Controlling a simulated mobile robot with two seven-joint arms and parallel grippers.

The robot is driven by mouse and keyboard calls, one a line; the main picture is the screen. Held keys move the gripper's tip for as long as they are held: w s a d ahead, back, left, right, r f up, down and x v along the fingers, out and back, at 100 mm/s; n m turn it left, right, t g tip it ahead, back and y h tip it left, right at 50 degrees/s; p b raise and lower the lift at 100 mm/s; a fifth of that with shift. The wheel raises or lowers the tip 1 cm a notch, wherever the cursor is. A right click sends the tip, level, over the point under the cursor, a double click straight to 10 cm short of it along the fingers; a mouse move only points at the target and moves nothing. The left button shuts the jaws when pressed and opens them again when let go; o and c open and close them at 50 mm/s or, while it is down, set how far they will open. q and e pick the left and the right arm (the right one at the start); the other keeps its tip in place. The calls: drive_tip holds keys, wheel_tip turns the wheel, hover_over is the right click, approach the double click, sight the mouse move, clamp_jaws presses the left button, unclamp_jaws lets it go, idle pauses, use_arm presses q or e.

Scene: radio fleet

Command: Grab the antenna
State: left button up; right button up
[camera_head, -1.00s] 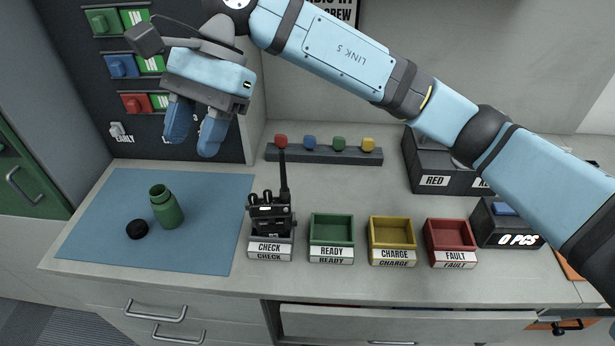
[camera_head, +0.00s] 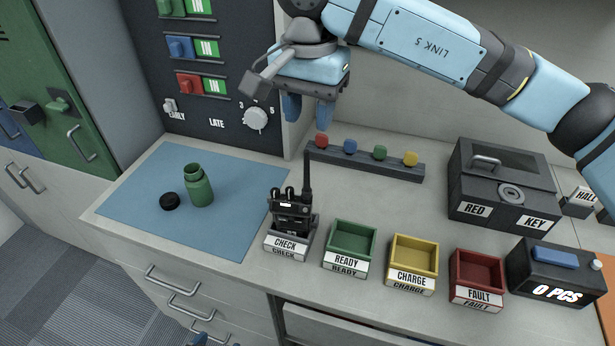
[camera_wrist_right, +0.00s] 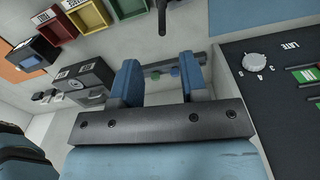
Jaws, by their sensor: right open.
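The antenna (camera_head: 307,172) is a thin black rod. It stands upright from the black radio (camera_head: 291,213), which sits in the grey CHECK tray (camera_head: 287,245). My right gripper (camera_head: 309,112) is open and empty, fingers pointing down, above and behind the antenna and apart from it. In the right wrist view, a dark rod that looks like the antenna (camera_wrist_right: 162,20) shows at the top, beyond the open right gripper (camera_wrist_right: 160,82).
Green READY (camera_head: 350,264), yellow CHARGE (camera_head: 413,280) and red FAULT (camera_head: 477,294) trays stand right of the radio. A rail with coloured knobs (camera_head: 365,166) lies behind.

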sight(307, 151)
drive_tip(key=shift+f, duration=0.7)
wheel_tip(307, 151, down, 5)
drive_tip(key=shift+a+f+p, duration=0.1)
drive_tip(key=shift+a+p, duration=0.05)
drive_tip(key=shift+p, duration=0.6)
clamp_jaws()
